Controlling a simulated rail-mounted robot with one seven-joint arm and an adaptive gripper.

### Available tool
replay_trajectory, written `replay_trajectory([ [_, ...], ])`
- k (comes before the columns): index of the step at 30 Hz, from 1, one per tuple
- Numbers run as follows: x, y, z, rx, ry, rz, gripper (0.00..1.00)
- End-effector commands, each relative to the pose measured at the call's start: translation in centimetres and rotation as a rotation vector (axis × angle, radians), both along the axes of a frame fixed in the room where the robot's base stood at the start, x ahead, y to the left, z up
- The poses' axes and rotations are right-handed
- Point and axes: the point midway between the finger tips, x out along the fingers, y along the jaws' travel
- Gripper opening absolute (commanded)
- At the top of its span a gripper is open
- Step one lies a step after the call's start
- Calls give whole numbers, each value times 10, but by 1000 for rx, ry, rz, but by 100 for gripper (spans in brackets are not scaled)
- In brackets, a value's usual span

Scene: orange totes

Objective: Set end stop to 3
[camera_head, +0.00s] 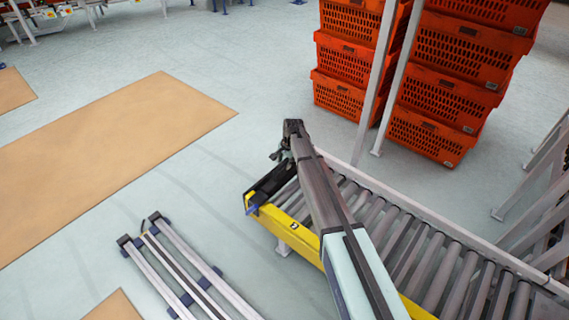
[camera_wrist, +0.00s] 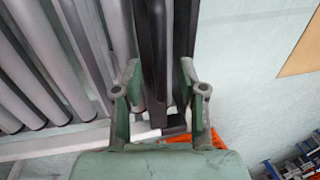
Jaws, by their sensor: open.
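The end stop is a dark bar across the left end of the roller conveyor (camera_head: 408,235), beside a black end piece (camera_head: 262,187). In the wrist view a dark bar (camera_wrist: 156,45), which looks like the end stop, runs lengthwise between the fingers of my gripper (camera_wrist: 161,75). A second dark bar (camera_wrist: 184,45) lies beside it, partly behind the right finger. My gripper is open, above the bars, with no visible contact. In the head view my gripper (camera_head: 281,150) is small and dark over the conveyor's end. No number or setting mark is readable.
The conveyor's yellow side rail (camera_head: 290,232) faces the near side. Stacks of orange totes (camera_head: 440,95) stand behind it, with grey posts (camera_head: 395,75) in front. A low metal frame (camera_head: 185,270) lies at lower left.

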Motion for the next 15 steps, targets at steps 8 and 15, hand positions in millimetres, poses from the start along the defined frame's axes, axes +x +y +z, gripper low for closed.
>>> replay_trajectory([
  [8,1,1,-7,0,0,0,41],
  [15,1,1,-7,0,0,0,6],
])
